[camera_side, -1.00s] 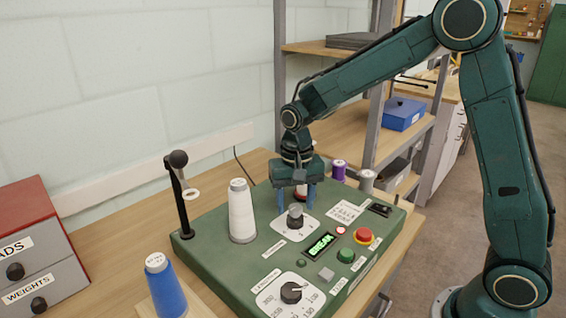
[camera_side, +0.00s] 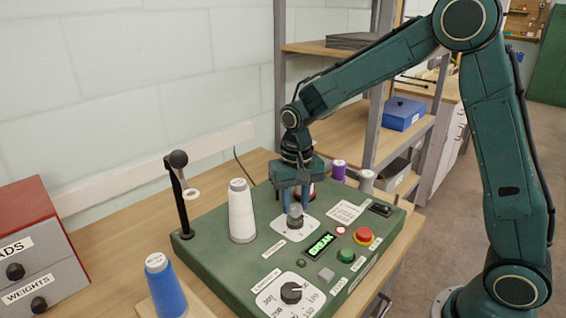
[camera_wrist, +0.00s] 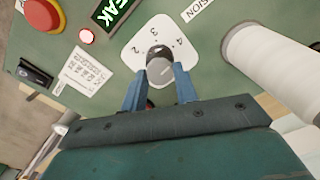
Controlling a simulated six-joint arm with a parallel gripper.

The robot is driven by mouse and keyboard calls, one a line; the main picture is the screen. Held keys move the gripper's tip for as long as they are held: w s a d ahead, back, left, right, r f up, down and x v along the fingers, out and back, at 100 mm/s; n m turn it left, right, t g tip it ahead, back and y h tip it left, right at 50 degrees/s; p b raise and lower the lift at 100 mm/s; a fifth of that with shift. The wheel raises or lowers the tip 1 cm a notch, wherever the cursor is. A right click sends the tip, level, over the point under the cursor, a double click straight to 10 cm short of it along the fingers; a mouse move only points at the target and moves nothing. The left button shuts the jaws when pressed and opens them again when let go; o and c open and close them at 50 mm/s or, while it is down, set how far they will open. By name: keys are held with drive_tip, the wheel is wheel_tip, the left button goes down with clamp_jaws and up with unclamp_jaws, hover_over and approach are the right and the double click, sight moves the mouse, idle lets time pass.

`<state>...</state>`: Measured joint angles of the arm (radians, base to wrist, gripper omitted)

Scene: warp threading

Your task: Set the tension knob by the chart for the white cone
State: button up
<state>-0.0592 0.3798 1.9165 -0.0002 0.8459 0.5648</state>
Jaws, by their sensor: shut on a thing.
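The tension knob (camera_side: 295,217) is a grey and dark knob on a white dial plate (camera_side: 283,233) on the green machine box. In the wrist view the knob (camera_wrist: 159,66) shows the numbers 2, 3 and 4 around its far side. My gripper (camera_wrist: 160,80) has its blue fingers shut on the knob, one on each side; it also shows in the side view (camera_side: 295,208). The white cone (camera_side: 242,212) stands upright left of the knob. The chart (camera_wrist: 83,72) is a small printed white label on the box; its text is too small to read.
A lit green display (camera_side: 320,245) reads "BREAK". A red button (camera_side: 364,235), a green button (camera_side: 346,256) and a second dial (camera_side: 291,293) are on the box. A blue cone (camera_side: 164,285) stands at the front left. A black thread-guide post (camera_side: 183,200) rises at the left.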

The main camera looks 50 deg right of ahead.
sight(296, 207)
drive_tip(key=n, duration=0.5)
drive_tip(key=shift+n, duration=0.3)
drive_tip(key=n, duration=0.5)
drive_tip(key=shift+r, duration=0.1)
idle(0.3)
drive_tip(key=o, duration=1)
drive_tip(key=shift+c, duration=0.2)
wheel_tip(296, 207, up, 14)
drive_tip(key=shift+s, duration=0.1)
idle(0.3)
